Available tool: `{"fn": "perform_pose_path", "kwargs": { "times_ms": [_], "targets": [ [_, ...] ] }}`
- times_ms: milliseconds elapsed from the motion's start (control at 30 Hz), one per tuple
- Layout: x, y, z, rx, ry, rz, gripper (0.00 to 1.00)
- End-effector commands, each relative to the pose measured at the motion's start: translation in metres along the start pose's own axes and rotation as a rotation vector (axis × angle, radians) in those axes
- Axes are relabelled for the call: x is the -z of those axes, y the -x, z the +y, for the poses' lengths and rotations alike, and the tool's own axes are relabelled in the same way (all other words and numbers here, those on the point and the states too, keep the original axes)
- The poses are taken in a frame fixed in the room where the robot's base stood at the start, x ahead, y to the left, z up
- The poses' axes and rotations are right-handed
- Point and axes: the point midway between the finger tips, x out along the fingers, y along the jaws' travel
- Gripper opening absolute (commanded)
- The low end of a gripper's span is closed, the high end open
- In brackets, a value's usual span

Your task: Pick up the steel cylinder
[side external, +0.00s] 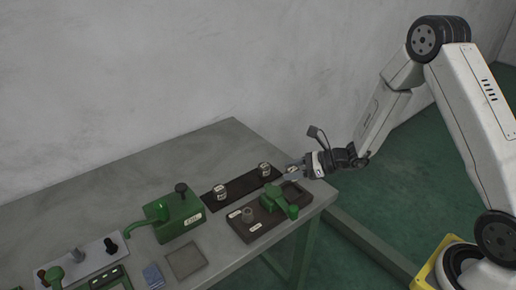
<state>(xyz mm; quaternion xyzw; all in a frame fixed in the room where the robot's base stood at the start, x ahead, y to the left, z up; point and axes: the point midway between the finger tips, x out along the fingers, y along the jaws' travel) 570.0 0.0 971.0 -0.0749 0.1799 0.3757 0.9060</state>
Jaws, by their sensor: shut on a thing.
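My gripper (295,171) reaches in from the right, low above the right end of the table. It is shut on a small grey piece that looks like the steel cylinder (291,172); the fingers hide much of it, and I cannot tell whether it is clear of the surface below. Two other short cylinders with pale labels stand upright on a dark strip, one at its left (221,191) and one at its right (264,169). The right one is just left of my gripper.
A brown tray (262,231) with a green clamp-like device (279,203) and a grey ring (248,214) lies just below my gripper. A green box (181,215) with a black knob, a grey square plate (185,260) and a blue block (153,276) stand further left. The table's back (215,140) is clear.

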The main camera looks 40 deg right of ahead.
Motion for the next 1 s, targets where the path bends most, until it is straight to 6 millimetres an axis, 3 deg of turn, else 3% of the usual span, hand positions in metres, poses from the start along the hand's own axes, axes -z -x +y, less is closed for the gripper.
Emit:
{"fn": "perform_pose_path", "kwargs": {
  "times_ms": [200, 400, 1000],
  "targets": [
    [-0.024, 0.01, -0.001, 0.001, 0.002, -0.002, 0.0],
    [-0.036, 0.015, 0.0, 0.001, 0.001, -0.002, 0.0],
    [-0.039, 0.016, 0.0, 0.001, 0.0, -0.001, 0.0]
  ]
}}
